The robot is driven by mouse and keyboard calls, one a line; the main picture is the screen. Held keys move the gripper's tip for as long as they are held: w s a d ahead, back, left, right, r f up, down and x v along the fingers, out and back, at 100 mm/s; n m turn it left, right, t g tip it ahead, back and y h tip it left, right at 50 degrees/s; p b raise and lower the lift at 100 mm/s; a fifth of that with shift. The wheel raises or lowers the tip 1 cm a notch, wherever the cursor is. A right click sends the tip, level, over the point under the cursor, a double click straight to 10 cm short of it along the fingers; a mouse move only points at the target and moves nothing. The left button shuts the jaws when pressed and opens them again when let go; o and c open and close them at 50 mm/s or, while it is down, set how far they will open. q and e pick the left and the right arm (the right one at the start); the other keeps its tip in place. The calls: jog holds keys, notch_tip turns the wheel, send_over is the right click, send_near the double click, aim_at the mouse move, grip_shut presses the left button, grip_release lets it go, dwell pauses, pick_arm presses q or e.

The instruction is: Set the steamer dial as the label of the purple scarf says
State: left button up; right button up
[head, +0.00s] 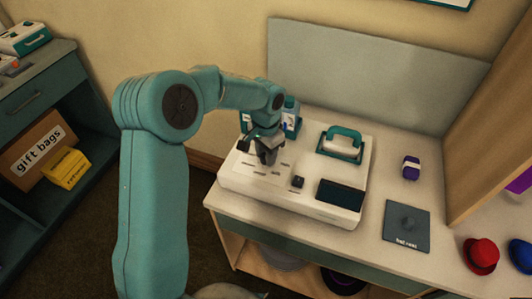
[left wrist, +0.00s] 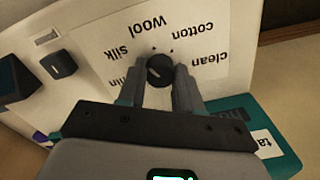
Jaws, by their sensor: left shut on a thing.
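The steamer's white base (head: 243,179) stands on the counter. Its black round dial (left wrist: 160,70) shows in the left wrist view, with printed words around it: silk, wool, cotton, clean and one partly hidden word. I cannot tell for sure which word the dial points at. My left gripper (head: 267,156) reaches down to the base and is shut on the dial, one finger on each side. A small purple roll with a pale band (head: 411,168), likely the purple scarf, lies on the counter to the right. Any writing on it is too small to read. My right gripper is out of view.
The steamer's teal-handled head (head: 343,138) rests at the back of the base. A black button (head: 298,182) and dark panel (head: 340,194) are near its front. A bottle (head: 291,111) stands behind my gripper. A grey hat rest mat (head: 407,219) and red hat (head: 481,254) lie right.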

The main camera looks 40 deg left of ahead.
pick_arm(q)
jog(key=m, duration=0.5)
jog(key=shift+r, duration=0.15)
jog(key=shift+m, duration=0.4)
jog(key=o, duration=1)
jog(key=shift+o, duration=0.2)
notch_tip(320, 180, up, 16)
jog(key=shift+r, duration=0.15)
jog(key=shift+s, duration=0.1)
